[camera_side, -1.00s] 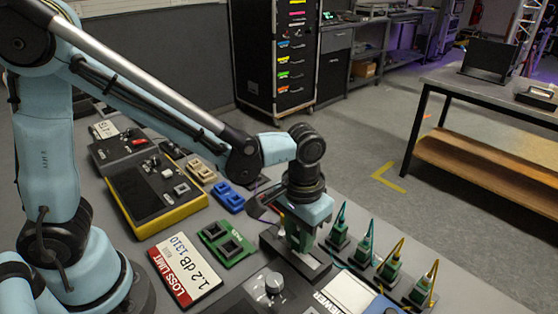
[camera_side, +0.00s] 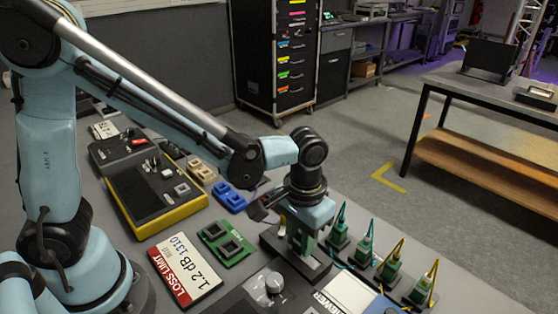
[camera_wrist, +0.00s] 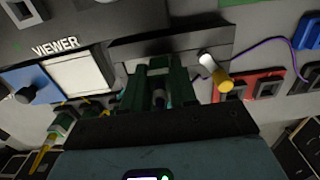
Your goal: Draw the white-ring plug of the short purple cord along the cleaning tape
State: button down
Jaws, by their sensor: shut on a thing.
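My gripper (camera_side: 303,240) points down over a dark block with a long slot, which looks like the cleaning-tape unit (camera_side: 276,242). In the wrist view its green fingers (camera_wrist: 158,78) are shut on a small plug (camera_wrist: 160,98), mostly hidden between them. I cannot make out its white ring. A thin purple cord (camera_wrist: 268,42) runs from the right towards the fingers, passing behind a white-and-yellow cylinder (camera_wrist: 214,72). I cannot tell whether the plug touches the tape.
Several green holders with teal and yellow cords (camera_side: 391,264) stand close on the right. A green board (camera_side: 226,243), a blue socket block (camera_side: 229,197) and a loss-limit sign (camera_side: 185,272) lie to the left. A viewer (camera_side: 346,293) and a knobbed box (camera_side: 272,283) are in front.

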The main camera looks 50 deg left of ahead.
jog(key=shift+d+f, duration=0.1)
jog(key=shift+d, duration=1.65)
dwell(2.1)
jog(key=shift+a, duration=2)
dwell(2.2)
